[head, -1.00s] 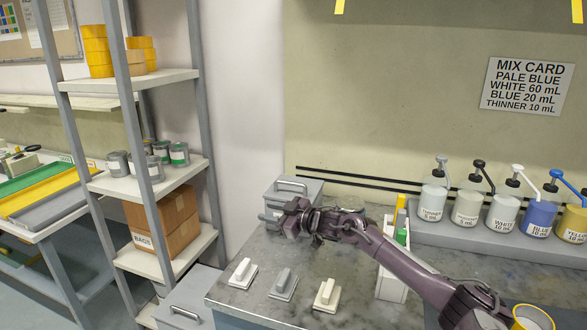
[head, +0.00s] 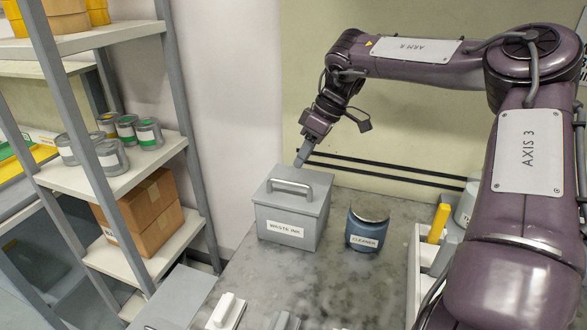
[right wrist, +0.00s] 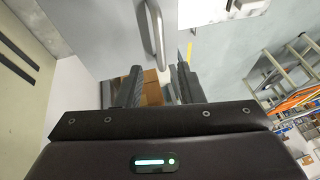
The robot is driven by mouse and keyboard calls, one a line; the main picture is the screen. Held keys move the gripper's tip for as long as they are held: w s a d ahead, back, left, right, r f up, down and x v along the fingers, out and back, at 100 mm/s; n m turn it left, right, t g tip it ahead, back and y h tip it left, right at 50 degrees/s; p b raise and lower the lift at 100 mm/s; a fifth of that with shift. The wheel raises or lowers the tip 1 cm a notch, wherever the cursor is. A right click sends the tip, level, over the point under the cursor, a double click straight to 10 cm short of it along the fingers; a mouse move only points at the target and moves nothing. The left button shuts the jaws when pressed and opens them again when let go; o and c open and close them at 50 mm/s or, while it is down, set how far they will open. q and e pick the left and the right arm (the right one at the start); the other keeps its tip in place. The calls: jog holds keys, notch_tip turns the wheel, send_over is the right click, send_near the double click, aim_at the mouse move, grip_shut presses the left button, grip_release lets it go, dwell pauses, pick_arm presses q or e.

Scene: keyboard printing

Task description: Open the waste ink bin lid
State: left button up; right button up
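The grey waste ink bin (head: 290,232) stands at the back left of the counter with its lid (head: 312,199) down. A metal bar handle (head: 290,186) is on top of the lid. My right gripper (head: 300,160) points down just above and behind the bin's rear edge. In the right wrist view my right gripper (right wrist: 160,80) has its two fingers apart. The handle (right wrist: 153,30) shows there close beyond the fingertips; I cannot tell whether it lies between them. My left gripper is not in view.
A blue cleaner jar (head: 366,232) stands right of the bin. A white tray (head: 414,262) with a yellow item is further right. A shelf rack (head: 165,28) with cans (head: 148,133) and cardboard boxes (head: 140,212) is on the left.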

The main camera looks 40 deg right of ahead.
jog(key=p+x, duration=0.1)
jog(key=x, duration=0.5)
jog(key=shift+a+f, duration=0.1)
jog(key=shift+f, duration=0.05)
grip_shut()
